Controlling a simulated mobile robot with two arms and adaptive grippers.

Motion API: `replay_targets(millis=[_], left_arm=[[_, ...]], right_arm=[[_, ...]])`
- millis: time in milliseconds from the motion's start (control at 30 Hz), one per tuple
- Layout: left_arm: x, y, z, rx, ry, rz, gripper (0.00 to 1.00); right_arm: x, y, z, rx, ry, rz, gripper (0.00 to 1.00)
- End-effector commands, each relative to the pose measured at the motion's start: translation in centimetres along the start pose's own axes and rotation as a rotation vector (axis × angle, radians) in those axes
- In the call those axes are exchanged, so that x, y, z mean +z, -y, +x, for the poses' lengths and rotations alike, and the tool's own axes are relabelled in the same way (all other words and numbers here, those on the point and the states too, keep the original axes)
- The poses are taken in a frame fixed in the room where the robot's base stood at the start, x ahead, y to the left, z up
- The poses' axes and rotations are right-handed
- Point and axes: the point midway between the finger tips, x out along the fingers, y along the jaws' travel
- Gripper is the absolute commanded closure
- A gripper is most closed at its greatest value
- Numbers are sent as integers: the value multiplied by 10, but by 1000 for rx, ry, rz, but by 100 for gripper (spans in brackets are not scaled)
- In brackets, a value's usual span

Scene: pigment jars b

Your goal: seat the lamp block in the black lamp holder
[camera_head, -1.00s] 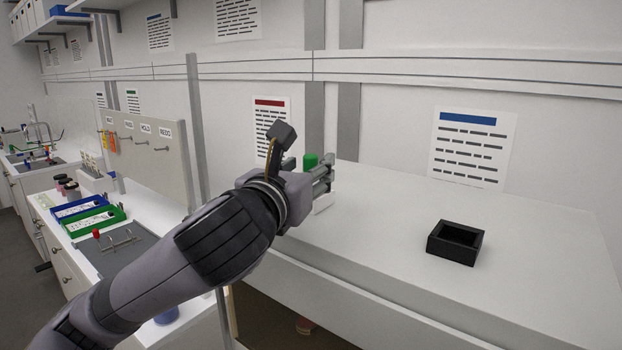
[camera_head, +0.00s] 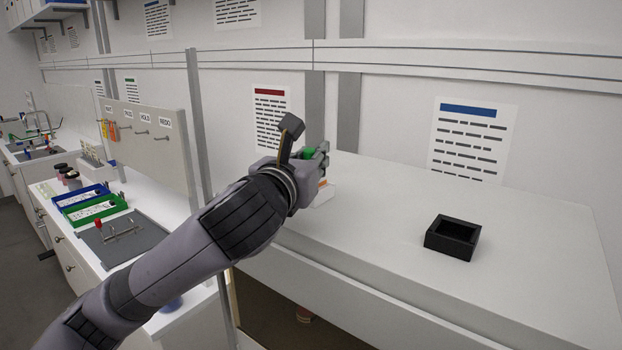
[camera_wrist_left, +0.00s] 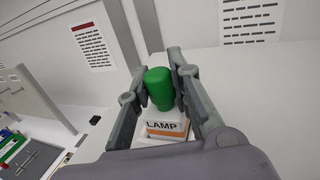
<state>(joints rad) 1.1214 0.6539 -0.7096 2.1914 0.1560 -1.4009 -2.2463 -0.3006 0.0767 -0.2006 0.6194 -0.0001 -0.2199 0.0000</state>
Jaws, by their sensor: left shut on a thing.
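The lamp block shows in the left wrist view (camera_wrist_left: 165,128) as a white block with an orange band, the word LAMP and a green knob (camera_wrist_left: 159,88) on top. My left gripper (camera_wrist_left: 175,80) is shut on it by the knob. In the head view my left gripper (camera_head: 318,160) is above the left part of the white bench, and the arm hides much of the lamp block (camera_head: 322,194). Whether the block touches the bench is unclear. The black lamp holder (camera_head: 452,238), an open square frame, sits empty on the bench to the right. My right gripper is not in view.
The white bench top (camera_head: 390,215) is clear between gripper and holder. A wall with posted sheets stands behind it. At left, a lower counter holds a blue tray (camera_head: 80,195), a green tray (camera_head: 95,211) and a grey mat (camera_head: 125,240) below a labelled panel.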

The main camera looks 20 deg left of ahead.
Motion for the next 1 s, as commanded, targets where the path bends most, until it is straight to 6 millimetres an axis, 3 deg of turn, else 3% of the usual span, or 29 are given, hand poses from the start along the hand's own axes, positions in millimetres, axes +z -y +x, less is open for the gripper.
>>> replay_targets(millis=[200, 667, 867, 1000], left_arm=[[0, 0, 0, 0, 0, 0, 100], [4, 0, 0, 1, 2, 0, 100], [22, 0, 0, 1, 5, -1, 100], [47, 0, 0, 2, 8, -2, 100]], right_arm=[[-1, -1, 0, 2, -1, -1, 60], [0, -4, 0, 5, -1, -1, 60], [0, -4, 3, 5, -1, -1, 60], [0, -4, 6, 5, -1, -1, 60]])
